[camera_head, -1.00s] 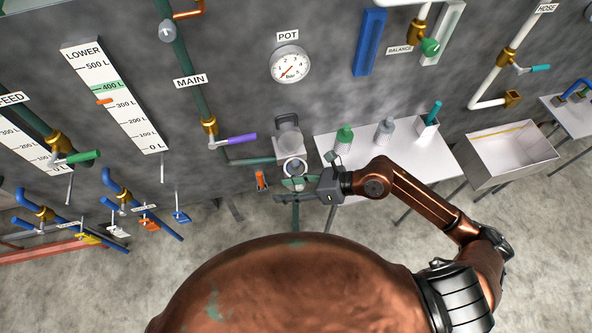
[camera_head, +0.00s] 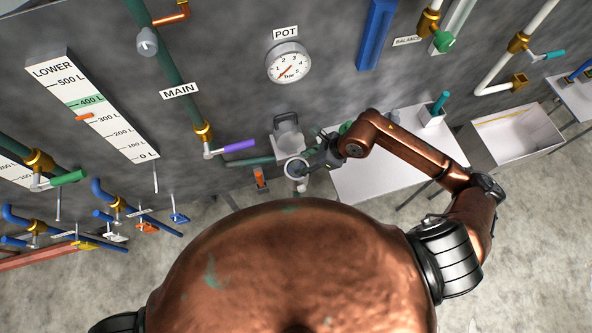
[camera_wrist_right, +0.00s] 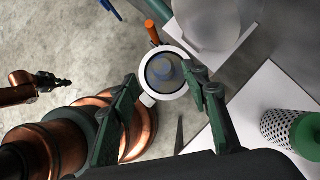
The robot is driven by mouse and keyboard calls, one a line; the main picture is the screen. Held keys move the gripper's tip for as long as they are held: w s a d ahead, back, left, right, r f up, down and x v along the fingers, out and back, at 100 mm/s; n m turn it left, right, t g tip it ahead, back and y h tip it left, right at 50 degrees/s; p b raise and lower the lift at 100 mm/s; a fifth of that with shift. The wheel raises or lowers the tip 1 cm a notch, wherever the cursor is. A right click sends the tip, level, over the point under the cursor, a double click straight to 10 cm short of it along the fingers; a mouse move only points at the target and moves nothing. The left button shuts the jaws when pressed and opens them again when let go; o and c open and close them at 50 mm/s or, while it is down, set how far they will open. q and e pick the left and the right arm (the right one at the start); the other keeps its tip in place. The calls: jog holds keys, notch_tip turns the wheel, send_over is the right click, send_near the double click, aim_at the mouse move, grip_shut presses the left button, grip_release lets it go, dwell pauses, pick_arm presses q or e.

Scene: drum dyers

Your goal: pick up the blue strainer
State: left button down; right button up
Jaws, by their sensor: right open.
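A round white-rimmed opening (camera_wrist_right: 166,73) shows in the right wrist view, with a bluish round thing (camera_wrist_right: 163,70) inside it. This may be the blue strainer; its shape below the rim is hidden. The same opening (camera_head: 295,170) shows below the grey housing in the head view. My right gripper (camera_wrist_right: 163,90) is open, its two green fingers on either side of the opening, with nothing between them that I can see gripped. In the head view it is beside the opening, partly hidden by its wrist. My left gripper (camera_wrist_right: 52,80) shows small in the wrist view.
A white table (camera_head: 375,175) stands right of the opening. A perforated cylinder with a green top (camera_wrist_right: 290,133) stands on it. An orange-handled part (camera_head: 260,179) is just left of the opening. The purple-handled valve (camera_head: 238,146) and main pipe are close by.

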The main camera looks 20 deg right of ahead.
aim_at(298, 163)
jog(key=x, duration=0.3)
jog(key=shift+w+f+p, duration=0.3)
jog(key=shift+w, duration=0.1)
jog(key=shift+w+a+f, duration=0.2)
jog(key=shift+a+f, duration=0.2)
jog(key=shift+f, duration=0.2)
jog(key=c, duration=1.2)
pick_arm(q)
jog(key=shift+w+r, duration=0.15)
jog(key=shift+r, duration=0.2)
pick_arm(e)
grip_shut()
pick_arm(q)
jog(key=shift+w, duration=0.15)
